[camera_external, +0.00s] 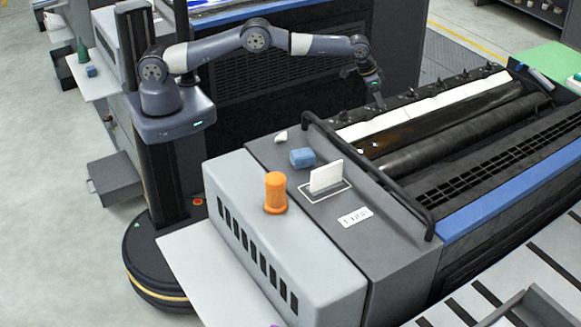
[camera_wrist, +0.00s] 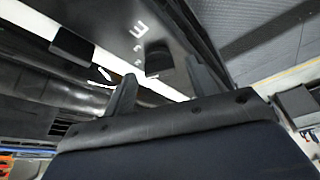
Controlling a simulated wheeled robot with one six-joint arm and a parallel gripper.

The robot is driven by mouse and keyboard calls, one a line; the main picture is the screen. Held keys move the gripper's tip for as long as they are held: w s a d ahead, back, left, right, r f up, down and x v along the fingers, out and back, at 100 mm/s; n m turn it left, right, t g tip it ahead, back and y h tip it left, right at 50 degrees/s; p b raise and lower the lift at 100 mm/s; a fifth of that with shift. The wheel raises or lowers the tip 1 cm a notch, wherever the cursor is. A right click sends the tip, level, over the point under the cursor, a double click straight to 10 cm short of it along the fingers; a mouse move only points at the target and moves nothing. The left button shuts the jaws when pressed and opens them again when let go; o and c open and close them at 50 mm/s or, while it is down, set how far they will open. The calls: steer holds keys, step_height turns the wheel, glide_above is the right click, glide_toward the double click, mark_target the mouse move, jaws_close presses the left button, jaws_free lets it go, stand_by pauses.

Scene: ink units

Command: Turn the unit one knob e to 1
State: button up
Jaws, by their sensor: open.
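My gripper (camera_external: 379,102) is at the far edge of the printing unit, over a row of small black knobs. In the wrist view its two fingers (camera_wrist: 162,80) stand apart, one on each side of a dark knob (camera_wrist: 158,58). I cannot tell whether they touch it. A white letter like an E and small digits (camera_wrist: 130,58) are printed on the dark panel beside this knob. The digit the knob points to is not clear. In the external view the gripper hides part of the row.
Another black knob (camera_wrist: 72,45) shows at the left in the wrist view. A black rail (camera_external: 365,170) crosses the unit. An orange cylinder (camera_external: 275,192), a blue block (camera_external: 302,158) and a white card (camera_external: 326,176) stand on the near housing.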

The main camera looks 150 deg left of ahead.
steer(key=shift+a+f, duration=0.1)
steer(key=shift+f, duration=0.1)
steer(key=shift+c, duration=0.2)
steer(key=c, duration=0.9)
steer(key=shift+w+n+g+y, duration=0.15)
steer(key=shift+n+g, duration=0.2)
steer(key=shift+n, duration=0.7)
steer(key=shift+n+g+y, duration=0.15)
steer(key=shift+n+g, duration=0.2)
steer(key=shift+n, duration=0.7)
steer(key=shift+c, duration=0.2)
steer(key=o, duration=1)
steer(key=shift+r, duration=0.1)
